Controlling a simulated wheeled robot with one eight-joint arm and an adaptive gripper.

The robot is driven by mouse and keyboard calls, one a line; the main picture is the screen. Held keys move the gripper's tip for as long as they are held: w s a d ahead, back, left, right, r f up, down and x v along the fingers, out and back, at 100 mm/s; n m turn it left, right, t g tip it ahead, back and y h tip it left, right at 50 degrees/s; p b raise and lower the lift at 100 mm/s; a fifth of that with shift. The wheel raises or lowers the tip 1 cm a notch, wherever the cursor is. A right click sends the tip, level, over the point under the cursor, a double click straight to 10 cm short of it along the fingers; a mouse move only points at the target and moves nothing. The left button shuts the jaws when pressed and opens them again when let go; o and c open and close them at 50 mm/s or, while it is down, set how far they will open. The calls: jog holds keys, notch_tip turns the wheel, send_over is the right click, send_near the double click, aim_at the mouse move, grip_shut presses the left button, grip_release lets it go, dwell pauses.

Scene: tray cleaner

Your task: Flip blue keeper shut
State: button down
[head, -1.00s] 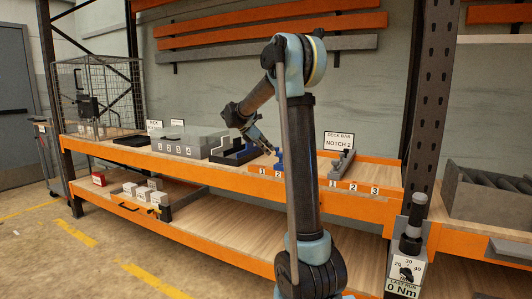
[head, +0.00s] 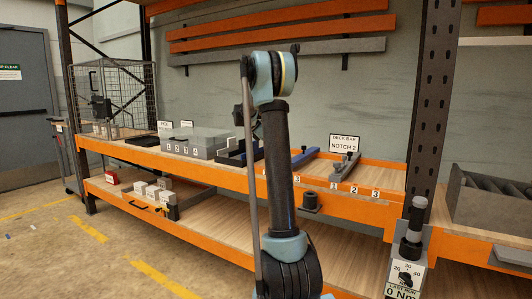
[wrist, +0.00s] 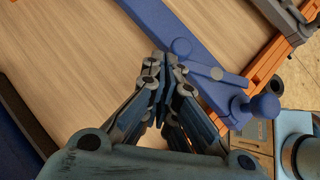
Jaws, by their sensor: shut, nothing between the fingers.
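The blue keeper (wrist: 215,75) is in the wrist view, with a round pivot, an arm and a ball knob (wrist: 264,107) at its lower right end. It lies along or over a long blue bar (wrist: 185,22); whether it is fully seated I cannot tell. In the head view the blue bar (head: 305,157) shows on the shelf just right of my arm. My gripper (wrist: 163,60) is shut and empty, its tips close to the left edge of the blue bar, near the pivot. Contact is unclear. In the head view my gripper is hidden behind my arm.
A grey notched bar (head: 346,164) stands right of the blue bar, before the "DECK BAR NOTCH 2" sign (head: 344,143). An orange lip (head: 380,214) edges the shelf. A grey numbered block (head: 192,141) sits to the left. Bare wood (wrist: 70,60) lies left of my gripper.

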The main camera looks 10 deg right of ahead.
jog(key=shift+w+d, duration=0.2)
jog(key=shift+d, duration=0.65)
jog(key=shift+w+d, duration=0.15)
jog(key=shift+d, duration=0.65)
jog(key=shift+s, duration=0.15)
jog(key=shift+s+a+f, duration=0.2)
jog(key=shift+s+a, duration=0.15)
jog(key=shift+s, duration=0.35)
jog(key=w+a+r, duration=0.5)
jog(key=a+r, duration=0.2)
jog(key=a, duration=0.3)
jog(key=shift+w+r, duration=0.15)
jog(key=shift+w, duration=0.1)
jog(key=shift+s, duration=0.1)
dwell(0.3)
